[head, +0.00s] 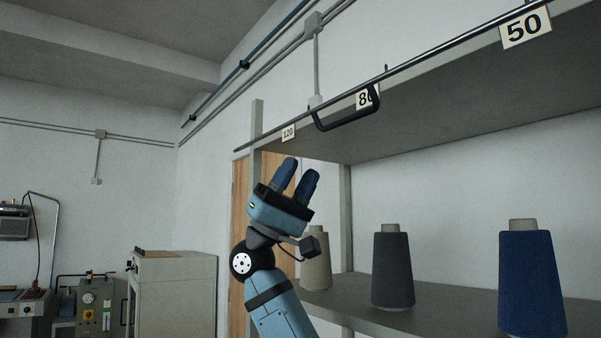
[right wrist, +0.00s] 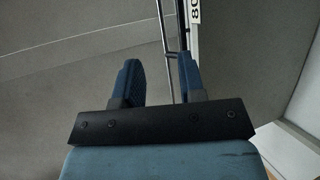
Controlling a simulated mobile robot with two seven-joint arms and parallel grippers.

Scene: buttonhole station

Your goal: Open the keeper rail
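The keeper rail (head: 430,60) is a thin dark rod along the front edge of the upper shelf, with a black U-shaped handle (head: 347,121) hanging from it near the "80" label. My right gripper (head: 301,167) is below and left of the handle, pointing up, with its blue fingers apart and nothing between them. In the right wrist view my gripper (right wrist: 158,60) is open, and dark bars of the rail (right wrist: 164,30) run up the picture near the right finger. I cannot tell the exact distance to the handle. My left gripper is not in view.
The upper shelf (head: 440,110) overhangs a lower shelf (head: 440,322) bearing a cream cone (head: 316,265), a grey cone (head: 392,268) and a blue cone (head: 531,280) of thread. A grey upright (head: 256,125) stands at the shelf's left end. A cabinet (head: 175,295) stands farther left.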

